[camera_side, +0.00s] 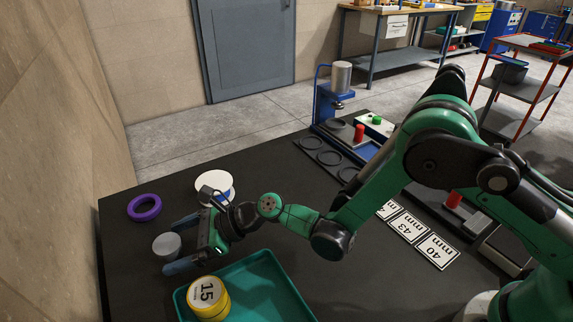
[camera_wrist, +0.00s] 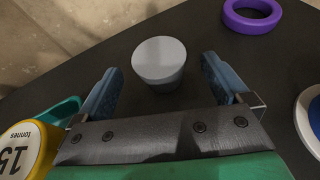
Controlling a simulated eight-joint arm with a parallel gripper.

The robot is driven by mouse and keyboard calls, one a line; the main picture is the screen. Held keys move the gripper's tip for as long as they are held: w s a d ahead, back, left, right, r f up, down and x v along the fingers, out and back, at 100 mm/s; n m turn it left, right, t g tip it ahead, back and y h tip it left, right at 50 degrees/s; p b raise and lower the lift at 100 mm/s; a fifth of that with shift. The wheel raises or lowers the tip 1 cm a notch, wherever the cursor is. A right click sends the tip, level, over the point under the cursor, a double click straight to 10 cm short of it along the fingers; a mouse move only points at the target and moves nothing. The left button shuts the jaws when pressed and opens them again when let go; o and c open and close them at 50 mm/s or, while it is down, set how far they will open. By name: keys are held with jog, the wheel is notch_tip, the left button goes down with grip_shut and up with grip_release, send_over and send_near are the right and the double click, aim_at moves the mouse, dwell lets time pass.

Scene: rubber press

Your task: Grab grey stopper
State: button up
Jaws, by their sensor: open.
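The grey stopper (camera_side: 167,246) stands upright on the dark table at the left in the side view. In the wrist view the stopper (camera_wrist: 160,62) is a short tapered cylinder, wider at its top, near the middle. My gripper (camera_side: 172,246) is open, with its blue fingers low over the table, one on each side of the stopper. In the wrist view the gripper (camera_wrist: 160,78) shows visible gaps between each finger and the stopper. The stopper seems to lie at or just past the fingertips; I cannot tell exactly how deep it sits.
A purple ring (camera_side: 145,207) lies behind the stopper. A white-and-blue disc (camera_side: 215,186) is behind my gripper. A teal tray (camera_side: 262,285) with a yellow "15" weight (camera_side: 208,298) is close in front. A blue press (camera_side: 335,98) stands farther back. Table left of the stopper is clear.

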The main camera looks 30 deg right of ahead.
jog(key=shift+x, duration=1.2)
jog(key=c, duration=1.3)
jog(key=shift+c, duration=0.2)
